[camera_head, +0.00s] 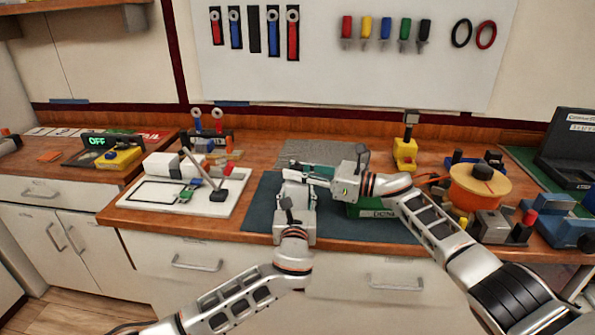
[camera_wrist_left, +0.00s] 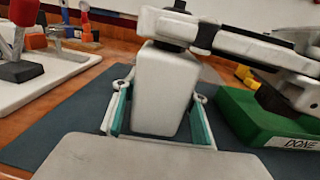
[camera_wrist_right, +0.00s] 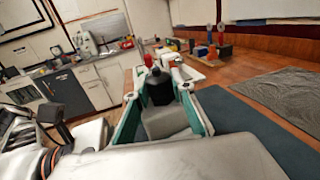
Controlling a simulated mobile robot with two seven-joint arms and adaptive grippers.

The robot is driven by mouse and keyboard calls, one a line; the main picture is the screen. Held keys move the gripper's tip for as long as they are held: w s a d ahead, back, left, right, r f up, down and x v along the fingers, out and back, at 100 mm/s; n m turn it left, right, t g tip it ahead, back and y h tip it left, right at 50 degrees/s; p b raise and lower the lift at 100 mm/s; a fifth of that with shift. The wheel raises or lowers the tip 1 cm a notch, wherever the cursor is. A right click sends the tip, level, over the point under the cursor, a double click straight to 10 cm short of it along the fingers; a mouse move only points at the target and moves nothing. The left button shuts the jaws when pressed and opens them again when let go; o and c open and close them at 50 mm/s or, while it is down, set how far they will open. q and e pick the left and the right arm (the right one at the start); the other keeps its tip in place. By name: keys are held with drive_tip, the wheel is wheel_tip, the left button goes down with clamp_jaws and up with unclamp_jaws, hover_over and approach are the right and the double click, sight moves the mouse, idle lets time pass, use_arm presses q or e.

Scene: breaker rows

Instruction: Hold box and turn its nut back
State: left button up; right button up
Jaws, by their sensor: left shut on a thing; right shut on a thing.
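A light grey box (camera_wrist_left: 160,95) stands upright between the teal-padded fingers of my left gripper (camera_wrist_left: 158,118), which is shut on it. In the head view my left gripper (camera_head: 296,190) is above the dark mat, and it hides most of the box. A dark nut (camera_wrist_left: 172,28) is on top of the box. My right gripper (camera_head: 318,173) reaches in from the right at the box's top. In the right wrist view the dark nut (camera_wrist_right: 158,88) shows between the fingers of my right gripper (camera_wrist_right: 162,108), shut on it. Exact finger contact is partly hidden.
The dark mat (camera_head: 258,212) lies under both grippers. A green block marked DONE (camera_head: 372,211) is right of the box. A white board with parts (camera_head: 218,200) is on the left. A yellow block (camera_head: 405,155) and an orange round thing (camera_head: 478,190) stand on the right.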

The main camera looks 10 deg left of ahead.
drive_tip(key=shift+s+f+n+g, duration=0.1)
drive_tip(key=shift+f+n+g, duration=0.2)
drive_tip(key=shift+g, duration=0.2)
drive_tip(key=shift+d+r, duration=0.1)
drive_tip(key=shift+r, duration=0.1)
drive_tip(key=o, duration=1)
drive_tip(key=shift+o, duration=0.6)
drive_tip(key=shift+r, duration=0.1)
drive_tip(key=shift+d, duration=0.15)
drive_tip(key=s+d, duration=0.2)
drive_tip(key=d, duration=0.9)
drive_tip(key=shift+d, duration=0.3)
